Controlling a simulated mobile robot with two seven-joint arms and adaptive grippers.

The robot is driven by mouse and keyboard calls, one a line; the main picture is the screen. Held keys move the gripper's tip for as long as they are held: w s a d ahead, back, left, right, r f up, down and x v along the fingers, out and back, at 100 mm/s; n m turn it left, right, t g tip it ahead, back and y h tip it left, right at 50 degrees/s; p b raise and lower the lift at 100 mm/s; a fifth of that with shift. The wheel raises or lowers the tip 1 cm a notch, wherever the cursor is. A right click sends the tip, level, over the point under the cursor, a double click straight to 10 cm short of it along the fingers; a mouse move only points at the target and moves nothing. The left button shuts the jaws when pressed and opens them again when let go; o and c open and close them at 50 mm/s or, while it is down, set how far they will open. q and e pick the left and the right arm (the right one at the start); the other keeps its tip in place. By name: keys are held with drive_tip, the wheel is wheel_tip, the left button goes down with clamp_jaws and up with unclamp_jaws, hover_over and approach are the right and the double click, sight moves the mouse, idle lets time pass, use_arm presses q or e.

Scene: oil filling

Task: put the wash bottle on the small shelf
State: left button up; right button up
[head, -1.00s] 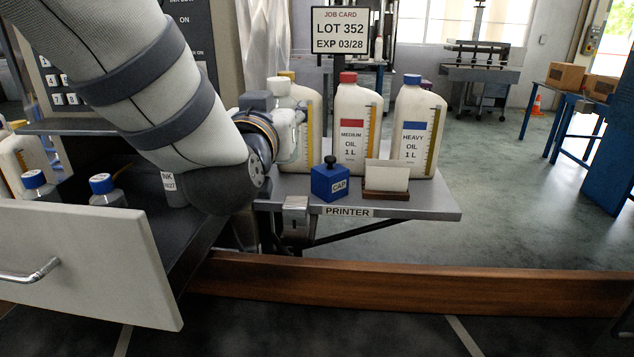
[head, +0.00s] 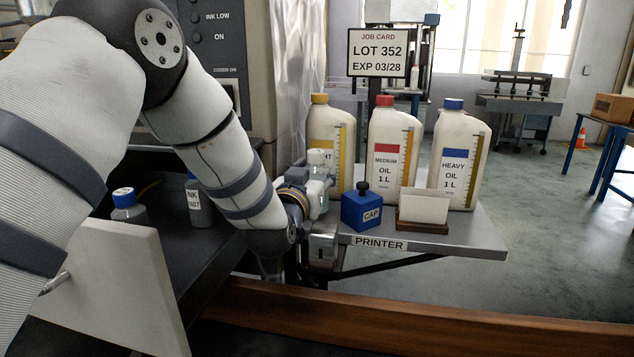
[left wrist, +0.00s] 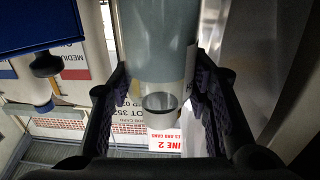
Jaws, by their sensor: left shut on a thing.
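My left gripper (head: 318,188) is beside the left end of the grey shelf marked PRINTER (head: 440,243), partly hidden by its own wrist. In the left wrist view its two dark fingers (left wrist: 160,88) are shut on a grey-blue translucent bottle (left wrist: 163,40), which I take to be the wash bottle. A pale label edge shows on its right side, and its top is cut off by the frame. My right gripper is not in view.
Yellow-capped (head: 331,140), medium (head: 386,175) and heavy (head: 455,180) oil bottles stand on the shelf, behind a blue CAP block (head: 361,212) and a card holder (head: 422,210).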

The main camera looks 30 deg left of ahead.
use_arm(q)
drive_tip(key=shift+f, duration=0.8)
drive_tip(key=o, duration=1.3)
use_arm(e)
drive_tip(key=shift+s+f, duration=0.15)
use_arm(q)
drive_tip(key=shift+r, duration=0.1)
drive_tip(key=shift+s+r, duration=0.1)
drive_tip(key=shift+r, duration=0.1)
drive_tip(key=s, duration=0.4)
drive_tip(key=s+d+p, duration=0.1)
drive_tip(key=s, duration=0.2)
drive_tip(key=s+d, duration=0.1)
drive_tip(key=s, duration=0.3)
drive_tip(key=shift+s+d+f, duration=0.1)
drive_tip(key=shift+s+d, duration=0.1)
drive_tip(key=shift+s, duration=0.1)
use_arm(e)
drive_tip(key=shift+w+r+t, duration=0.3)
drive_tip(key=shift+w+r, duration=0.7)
use_arm(q)
drive_tip(key=shift+f, duration=0.1)
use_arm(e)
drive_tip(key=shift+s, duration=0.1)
